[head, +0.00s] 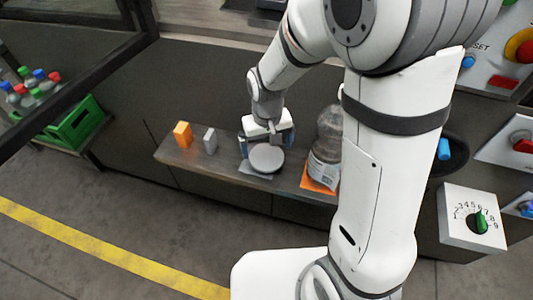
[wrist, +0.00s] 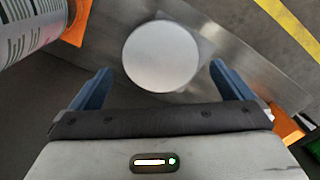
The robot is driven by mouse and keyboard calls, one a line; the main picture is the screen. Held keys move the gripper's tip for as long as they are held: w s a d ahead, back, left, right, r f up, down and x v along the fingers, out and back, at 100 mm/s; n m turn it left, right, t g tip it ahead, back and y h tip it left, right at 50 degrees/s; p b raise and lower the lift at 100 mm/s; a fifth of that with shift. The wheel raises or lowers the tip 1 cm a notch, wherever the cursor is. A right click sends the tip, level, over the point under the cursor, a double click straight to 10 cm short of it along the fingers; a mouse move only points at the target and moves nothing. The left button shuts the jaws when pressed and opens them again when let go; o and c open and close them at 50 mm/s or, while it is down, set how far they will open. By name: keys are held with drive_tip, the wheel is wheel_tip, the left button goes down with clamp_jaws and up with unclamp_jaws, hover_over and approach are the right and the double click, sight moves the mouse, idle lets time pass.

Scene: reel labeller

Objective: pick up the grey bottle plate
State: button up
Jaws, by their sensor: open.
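A round light-grey disc, which I take as the grey bottle plate (head: 266,158), lies on the shelf just in front of and below my gripper (head: 266,143). A flat grey square shows around its lower edge in the head view. In the wrist view the disc (wrist: 161,56) lies centred ahead of my gripper (wrist: 161,69), between the lines of its two blue fingers. The fingers are spread wide with nothing between them. I cannot tell how far above the shelf they are.
A large bottle (head: 327,140) stands on an orange square (head: 317,184) close to the right. An orange block (head: 182,134) and a grey block (head: 210,141) stand to the left on the shelf (head: 228,164). A green crate (head: 75,124) is far left.

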sight(267, 157)
wheel_tip(267, 157, down, 6)
drive_tip(key=shift+r+b, duration=0.1)
drive_tip(key=shift+b, duration=0.55)
drive_tip(key=c, duration=0.8)
wheel_tip(267, 157, up, 10)
drive_tip(key=shift+s+p, duration=0.1)
drive_tip(key=shift+p, duration=1.05)
